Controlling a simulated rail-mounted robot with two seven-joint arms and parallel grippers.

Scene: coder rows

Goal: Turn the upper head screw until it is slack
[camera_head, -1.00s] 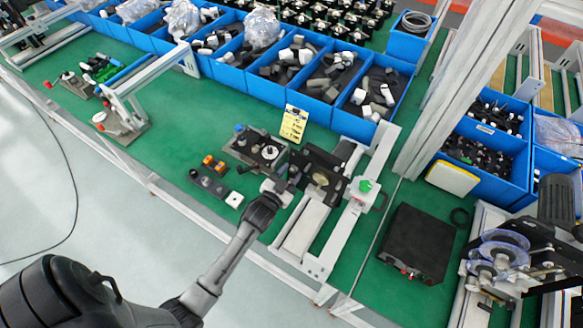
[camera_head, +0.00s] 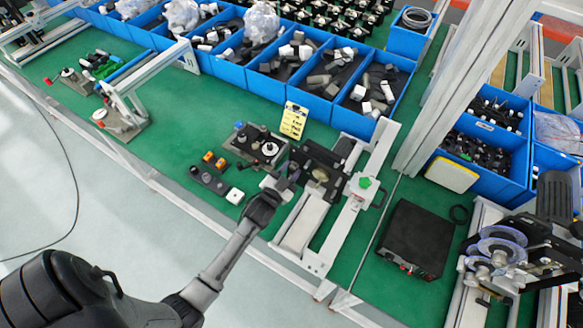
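My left arm comes in from the lower left, and its gripper (camera_head: 284,182) is at the left side of a black fixture head (camera_head: 318,172) on a white and grey bench frame. The fingertips are small and dark against the black parts, so I cannot tell whether they are open or touch a screw. The upper head screw is not clear enough to pick out. My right gripper does not show.
A black plate with dials (camera_head: 258,148) and a button box (camera_head: 210,183) lie left of the fixture. A yellow sign (camera_head: 293,120) stands behind. Blue bins (camera_head: 330,111) line the back. A black box (camera_head: 416,240) stands right.

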